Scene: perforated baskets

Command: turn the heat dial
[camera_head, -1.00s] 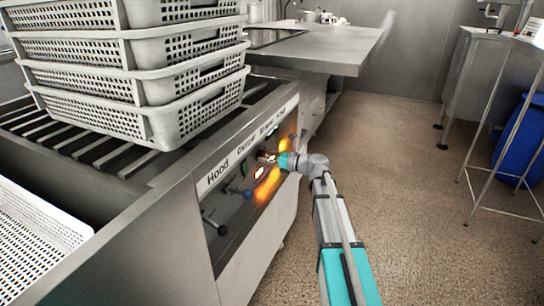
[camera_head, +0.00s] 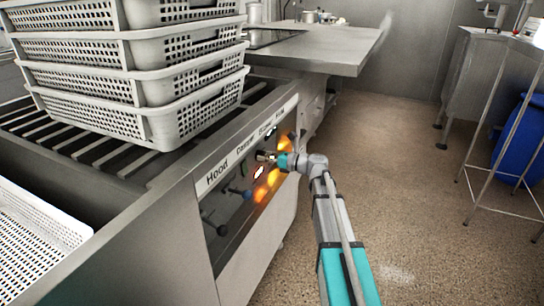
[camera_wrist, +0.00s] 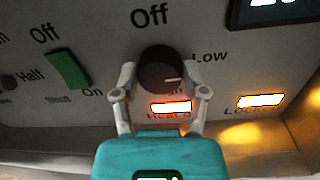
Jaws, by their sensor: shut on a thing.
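The heat dial (camera_wrist: 165,70) is a round dark knob on a light panel, centred in the wrist view. It has a pale pointer line aimed right, toward the word "Low"; "Off" is printed above it. My gripper (camera_wrist: 163,80) has one finger on each side of the knob and is shut on it. In the head view my gripper (camera_head: 268,157) reaches the front panel (camera_head: 233,198) from the right, and the dial is hidden there. A lit orange-white indicator (camera_wrist: 171,107) glows just below the dial, its label partly covered.
A green switch (camera_wrist: 67,69) and a dark knob (camera_wrist: 9,88) are left of the dial. Another lit indicator (camera_wrist: 260,101), labelled "Locked", and a dark display (camera_wrist: 270,10) are right. White perforated baskets (camera_head: 150,125) stand stacked on the counter. Open floor (camera_head: 400,180) lies right of the arm.

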